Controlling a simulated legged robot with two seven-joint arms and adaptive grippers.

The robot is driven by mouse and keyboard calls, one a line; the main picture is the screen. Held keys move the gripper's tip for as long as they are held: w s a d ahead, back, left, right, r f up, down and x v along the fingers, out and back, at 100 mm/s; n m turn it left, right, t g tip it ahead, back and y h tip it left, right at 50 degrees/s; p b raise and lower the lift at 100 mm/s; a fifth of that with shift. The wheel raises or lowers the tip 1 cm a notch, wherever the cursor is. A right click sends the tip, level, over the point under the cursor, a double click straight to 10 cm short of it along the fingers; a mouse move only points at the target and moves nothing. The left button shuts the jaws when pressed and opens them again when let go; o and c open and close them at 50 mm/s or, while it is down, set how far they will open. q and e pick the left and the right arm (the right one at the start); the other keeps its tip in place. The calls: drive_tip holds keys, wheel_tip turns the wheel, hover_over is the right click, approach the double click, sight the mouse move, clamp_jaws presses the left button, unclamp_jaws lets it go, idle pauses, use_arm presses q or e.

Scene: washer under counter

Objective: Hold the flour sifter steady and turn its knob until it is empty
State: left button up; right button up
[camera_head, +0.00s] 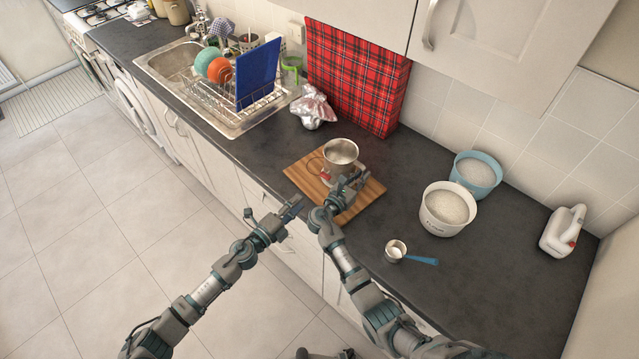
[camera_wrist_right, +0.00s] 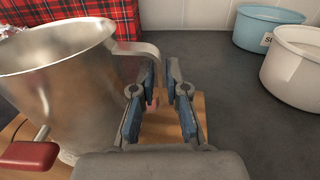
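The metal flour sifter (camera_head: 340,152) stands upright on a wooden board (camera_head: 299,172). In the right wrist view the sifter (camera_wrist_right: 65,85) fills the left side, with its curved handle (camera_wrist_right: 150,50) on its right and a red crank knob (camera_wrist_right: 28,156) at the lower left. My right gripper (camera_head: 347,183) is at the sifter's near side. In its wrist view the gripper (camera_wrist_right: 161,68) has its fingers apart, and the handle is close by the left fingertip; contact is unclear. My left gripper (camera_head: 295,204) is empty, left of the board near the counter's front edge; its finger gap is too small to judge.
A white tub (camera_head: 431,220) and a blue tub (camera_head: 480,185) of white powder stand to the right. A small scoop with a blue handle (camera_head: 423,260) lies in front of them. A white jug (camera_head: 562,232) is far right. A crumpled bag (camera_head: 313,107) and dish rack are left.

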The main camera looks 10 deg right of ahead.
drive_tip(key=shift+o, duration=1.2)
drive_tip(key=v, duration=1.2)
drive_tip(key=shift+w, duration=0.1)
drive_tip(key=shift+f, duration=0.1)
